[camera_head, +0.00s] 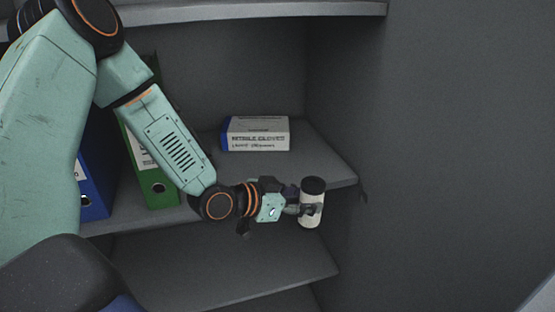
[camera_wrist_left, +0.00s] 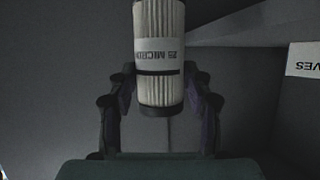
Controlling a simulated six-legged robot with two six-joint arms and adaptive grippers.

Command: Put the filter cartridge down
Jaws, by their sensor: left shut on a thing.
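The filter cartridge (camera_head: 312,207) is a pale cylinder with a dark top cap, upright or nearly so in the head view. My left gripper (camera_head: 300,210) is shut on it and holds it in front of the shelf unit, by the front right part of a shelf. In the left wrist view the cartridge (camera_wrist_left: 160,75) shows pleated white sides and a label reading "25 MICRON", upside down. The fingers of my left gripper (camera_wrist_left: 160,105) are on either side of it. Its far end is cut off by the picture's top edge. My right gripper is not in view.
A nitrile gloves box (camera_head: 256,134) sits on the middle shelf (camera_head: 328,165), behind the cartridge. A green binder (camera_head: 158,185) and a blue binder (camera_head: 95,175) stand at the left. A lower shelf (camera_head: 230,270) looks bare where it shows.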

